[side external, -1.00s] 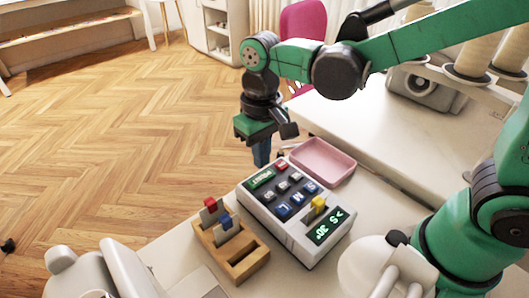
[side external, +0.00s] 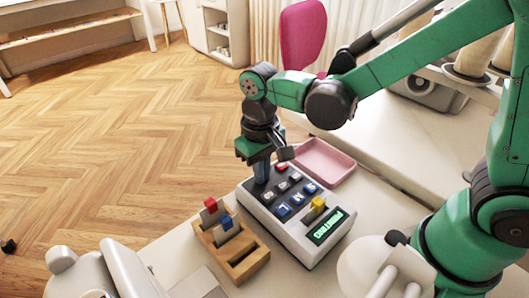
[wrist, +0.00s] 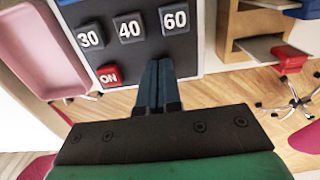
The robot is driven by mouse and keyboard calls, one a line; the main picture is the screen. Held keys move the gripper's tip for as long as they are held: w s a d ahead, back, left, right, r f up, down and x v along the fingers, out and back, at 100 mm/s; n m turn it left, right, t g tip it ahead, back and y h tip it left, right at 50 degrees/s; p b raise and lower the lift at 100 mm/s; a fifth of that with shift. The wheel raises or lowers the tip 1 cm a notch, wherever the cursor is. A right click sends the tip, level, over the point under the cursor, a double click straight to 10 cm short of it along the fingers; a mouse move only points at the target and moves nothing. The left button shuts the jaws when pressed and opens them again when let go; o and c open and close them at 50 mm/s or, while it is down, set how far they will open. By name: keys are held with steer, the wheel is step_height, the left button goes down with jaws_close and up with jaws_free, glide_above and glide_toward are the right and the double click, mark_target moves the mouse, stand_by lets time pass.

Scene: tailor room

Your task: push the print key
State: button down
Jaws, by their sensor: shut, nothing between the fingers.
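A white machine (side external: 257,212) with a dark key panel and a lit display (side external: 327,227) stands on the table; the green display text appears to read "PRINTING". My gripper (side external: 262,175) is shut and empty, pointing down at the panel's far left corner. Its fingertips cover the spot of the green print key, which is hidden in both views. They appear to touch it. In the wrist view the shut fingers (wrist: 158,68) end just beside the red ON key (wrist: 108,75) and below the 40 (wrist: 128,28) and 60 (wrist: 174,18) keys.
A yellow-topped piece (side external: 318,203) sits in the machine's slot. A wooden holder (side external: 247,266) with red-topped and blue-topped pieces stands in front left. A pink tray (side external: 325,160) lies behind the machine, close to my gripper. The red key (side external: 281,168) is next to the fingers.

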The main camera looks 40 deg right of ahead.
steer(key=shift+f, duration=0.3)
step_height(320, 180, up, 9)
steer(key=shift+f, duration=0.2)
stand_by(0.3)
stand_by(0.5)
steer(key=s+d+t, duration=0.3)
steer(key=d+t, duration=0.4)
steer(key=d, duration=0.1)
steer(key=shift+s+d, duration=0.25)
steer(key=shift+d, duration=0.15)
